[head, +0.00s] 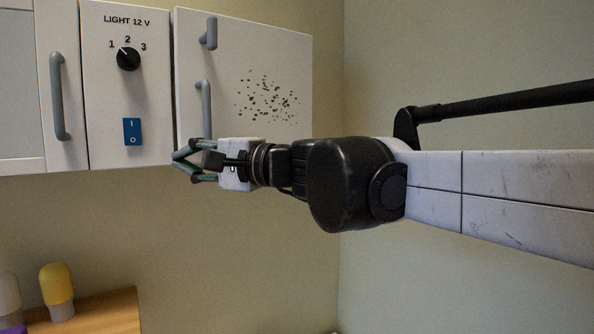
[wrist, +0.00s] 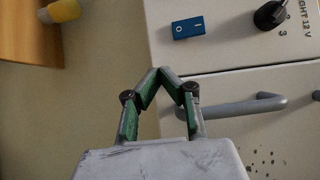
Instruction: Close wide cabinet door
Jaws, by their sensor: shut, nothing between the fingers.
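The widest cabinet panel showing whole (head: 270,65) is pale, with dark speckles and two grey bar handles, one upper (head: 208,33) and one lower (head: 204,108). A narrow dark gap runs along its left edge; I cannot tell how far it stands open. My gripper (head: 182,158) is shut and empty, near the panel's lower left corner, just below the lower handle. In the wrist view, the fingertips (wrist: 158,70) meet in front of the wall, beside the cabinet's bottom edge. The handle (wrist: 240,105) lies behind the right finger; contact is unclear.
Left of the panel is a control strip (head: 110,90) with a black knob (head: 128,59) and a blue switch (head: 132,131). Further left is another door with a handle (head: 60,96). Below stands a wooden surface (head: 105,312) with a yellow-topped bottle (head: 56,285). The wall below the cabinet is clear.

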